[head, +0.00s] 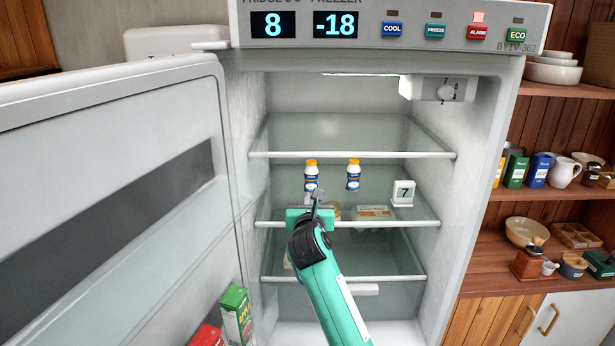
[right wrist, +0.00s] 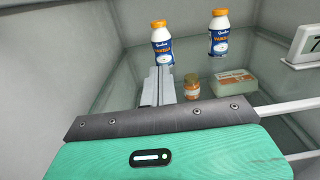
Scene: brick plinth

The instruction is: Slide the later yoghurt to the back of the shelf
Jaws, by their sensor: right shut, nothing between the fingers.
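Two white yoghurt bottles with orange caps and blue labels stand upright on the fridge's middle shelf. The left bottle (head: 311,176) is nearer the front edge; it also shows in the right wrist view (right wrist: 161,44). The right bottle (head: 353,175) stands apart from it, and shows in the right wrist view too (right wrist: 218,34). I cannot read a date on either. A small white sign reading 7 (head: 403,193) stands at the right of the shelf. My right gripper (head: 315,198) is shut and empty, its fingertips just in front of the left bottle. My left gripper is not in view.
The shelf (head: 417,223) is glass with a white front rail. The fridge's side walls bound the shelf.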

